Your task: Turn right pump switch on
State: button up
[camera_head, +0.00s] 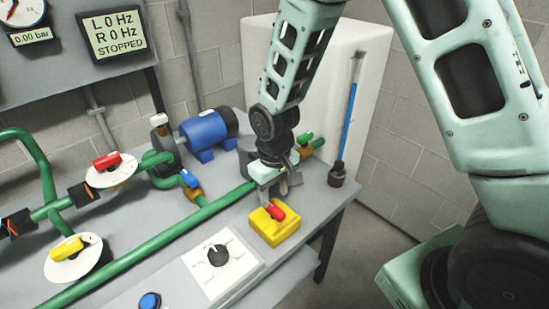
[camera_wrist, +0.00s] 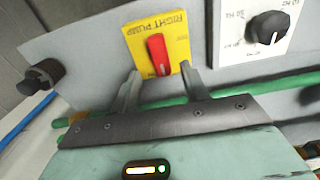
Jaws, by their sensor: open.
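The right pump switch is a red knob (camera_head: 275,211) on a yellow box (camera_head: 270,229) near the bench's right end. In the wrist view, the yellow plate (camera_wrist: 178,28) reads "RIGHT PUMP", and the red knob (camera_wrist: 158,55) stands nearly upright in the picture, slightly tilted. My gripper (camera_head: 277,188) is just above and behind the knob in the head view. In the wrist view my gripper (camera_wrist: 162,82) is open and empty, its two fingers spread to either side of the knob's lower end. I cannot tell whether a finger touches the box.
A black dial (camera_head: 218,255) on a white plate sits left of the switch, with a blue button (camera_head: 150,301) beyond. Green pipes (camera_head: 190,219) run behind. A blue motor (camera_head: 209,131) stands further back. The display (camera_head: 113,31) reads L 0 Hz, R 0 Hz, STOPPED.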

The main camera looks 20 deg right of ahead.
aim_at(275, 207)
notch_tip(275, 207, up, 12)
jog(key=shift+r, duration=0.2)
dwell(0.4)
